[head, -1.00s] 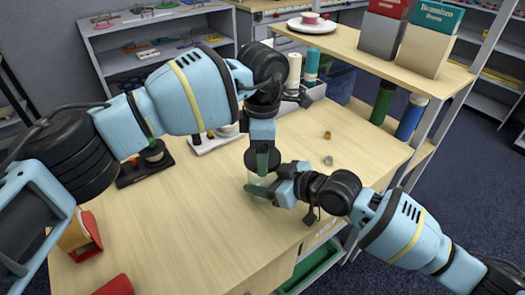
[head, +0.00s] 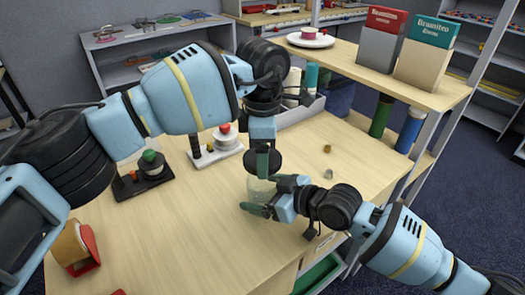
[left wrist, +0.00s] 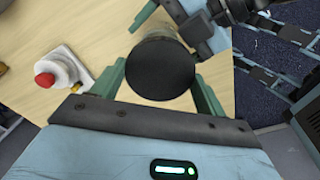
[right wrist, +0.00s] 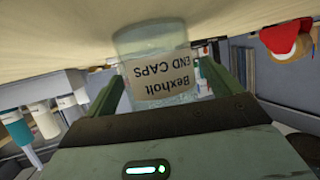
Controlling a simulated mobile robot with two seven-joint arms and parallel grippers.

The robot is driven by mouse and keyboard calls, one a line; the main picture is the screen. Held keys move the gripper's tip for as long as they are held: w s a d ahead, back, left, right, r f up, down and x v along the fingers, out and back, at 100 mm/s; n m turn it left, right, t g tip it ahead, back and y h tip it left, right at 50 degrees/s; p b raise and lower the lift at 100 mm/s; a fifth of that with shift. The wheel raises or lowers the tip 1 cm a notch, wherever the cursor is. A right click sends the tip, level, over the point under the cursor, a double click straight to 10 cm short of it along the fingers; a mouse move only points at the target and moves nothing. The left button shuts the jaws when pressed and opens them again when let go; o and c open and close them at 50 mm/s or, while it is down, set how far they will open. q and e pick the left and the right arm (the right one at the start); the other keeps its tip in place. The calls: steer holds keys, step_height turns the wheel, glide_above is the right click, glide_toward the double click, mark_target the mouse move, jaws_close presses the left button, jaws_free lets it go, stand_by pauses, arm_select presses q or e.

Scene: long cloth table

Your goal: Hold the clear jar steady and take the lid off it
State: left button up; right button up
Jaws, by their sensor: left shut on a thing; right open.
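The clear jar (head: 258,187) stands upright on the wooden table. In the right wrist view the jar (right wrist: 160,75) appears upside down, with a label reading "Bexholt END CAPS". My left gripper (head: 263,163) is shut on the round black lid from above. In the left wrist view the lid (left wrist: 160,70) sits between the green fingers, over the jar. Whether its rim is fully clear of the jar is hard to tell. My right gripper (right wrist: 165,75) is open, low at the jar's side, with one finger on either side of it.
Two small pieces (head: 327,149) lie right of the jar. A red tape dispenser (head: 78,250) is at front left. A raised shelf (head: 350,66) stands behind.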

steer(key=v, duration=1.2)
steer(key=shift+f, duration=0.15)
